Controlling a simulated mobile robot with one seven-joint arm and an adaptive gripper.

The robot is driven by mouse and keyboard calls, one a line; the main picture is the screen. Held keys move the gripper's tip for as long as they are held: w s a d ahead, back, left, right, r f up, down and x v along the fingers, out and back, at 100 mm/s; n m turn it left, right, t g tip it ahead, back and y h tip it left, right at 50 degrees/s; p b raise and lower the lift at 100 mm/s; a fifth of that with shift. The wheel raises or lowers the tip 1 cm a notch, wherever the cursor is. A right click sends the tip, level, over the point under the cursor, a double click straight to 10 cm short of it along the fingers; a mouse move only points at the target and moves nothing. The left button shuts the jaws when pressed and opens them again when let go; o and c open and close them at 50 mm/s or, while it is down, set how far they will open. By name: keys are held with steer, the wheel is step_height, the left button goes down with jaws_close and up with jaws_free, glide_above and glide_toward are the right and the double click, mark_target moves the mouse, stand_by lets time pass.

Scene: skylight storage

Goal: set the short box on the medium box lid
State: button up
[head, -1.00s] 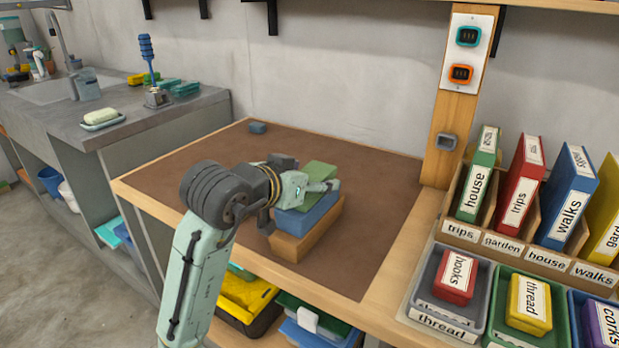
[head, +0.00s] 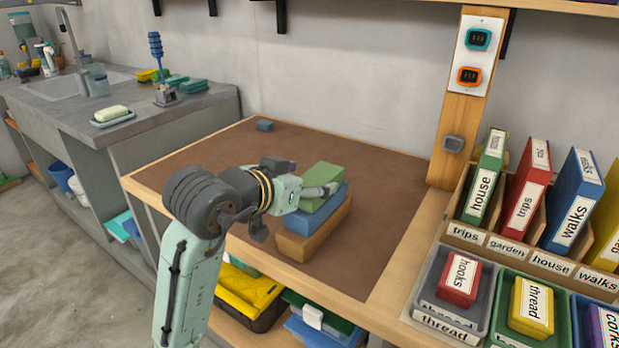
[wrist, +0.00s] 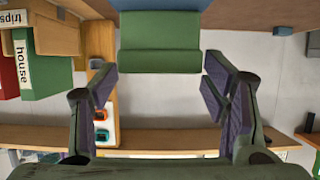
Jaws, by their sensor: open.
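A green box (head: 323,176), the shortest in the stack, lies flat on the blue box (head: 314,209). The blue box rests on a longer orange-brown box (head: 312,236) on the brown work surface. My gripper (head: 322,190) is at the left side of the green box, reaching toward it from the left. In the wrist view my gripper (wrist: 160,75) is open, with its fingers spread wide apart. The green box (wrist: 160,60) shows ahead between them, with a gap on each side. Part of the blue box's near side is hidden by my gripper in the head view.
A small blue block (head: 265,125) lies at the table's (head: 375,165) back left. Labelled binders (head: 525,185) and bins (head: 455,290) stand right. The table's back and right are clear.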

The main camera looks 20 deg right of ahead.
steer(key=shift+p+v, duration=0.85)
steer(key=shift+v, duration=1.2)
steer(key=shift+s, duration=0.1)
